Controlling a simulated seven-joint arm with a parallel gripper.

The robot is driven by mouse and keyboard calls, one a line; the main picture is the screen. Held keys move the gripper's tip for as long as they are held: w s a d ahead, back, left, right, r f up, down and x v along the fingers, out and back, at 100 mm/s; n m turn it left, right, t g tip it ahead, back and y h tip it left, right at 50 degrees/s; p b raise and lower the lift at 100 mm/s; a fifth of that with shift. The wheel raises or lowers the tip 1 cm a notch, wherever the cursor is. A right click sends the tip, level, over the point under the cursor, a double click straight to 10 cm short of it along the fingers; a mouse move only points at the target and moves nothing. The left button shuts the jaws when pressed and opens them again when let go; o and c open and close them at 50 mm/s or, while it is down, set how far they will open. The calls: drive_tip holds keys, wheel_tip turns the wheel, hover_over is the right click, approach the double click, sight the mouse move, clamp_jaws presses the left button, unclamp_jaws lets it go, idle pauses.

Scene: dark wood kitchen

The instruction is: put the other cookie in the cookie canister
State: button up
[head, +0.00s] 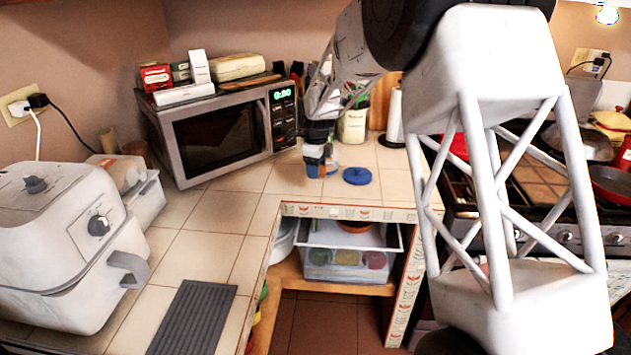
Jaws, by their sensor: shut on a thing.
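My gripper (316,166) points down over the tiled counter, in front of the microwave's right end. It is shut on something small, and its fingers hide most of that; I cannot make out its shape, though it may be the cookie. A small, pale, see-through container (331,166), perhaps the cookie canister, shows partly behind and beside the fingertips. I cannot tell whether the fingertips are above it, inside it or in front of it. A round blue lid (357,176) lies flat on the counter just right of the gripper. No loose cookie shows clearly.
A microwave (215,134) with boxes on top stands behind left. A utensil crock (352,126) and a paper towel holder (395,118) stand behind the gripper. A white air fryer (62,240) is at front left. Counter between is mostly clear. A stove (540,190) is right.

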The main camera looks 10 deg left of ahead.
drive_tip(key=w+d+r, duration=0.1)
drive_tip(key=w+r, duration=0.3)
drive_tip(key=w, duration=1.3)
drive_tip(key=shift+d+r, duration=0.2)
drive_tip(key=shift+f, duration=0.2)
drive_tip(key=shift+f, duration=2.5)
drive_tip(key=shift+f, duration=0.1)
drive_tip(key=o, duration=1)
drive_tip(key=shift+r, duration=3.95)
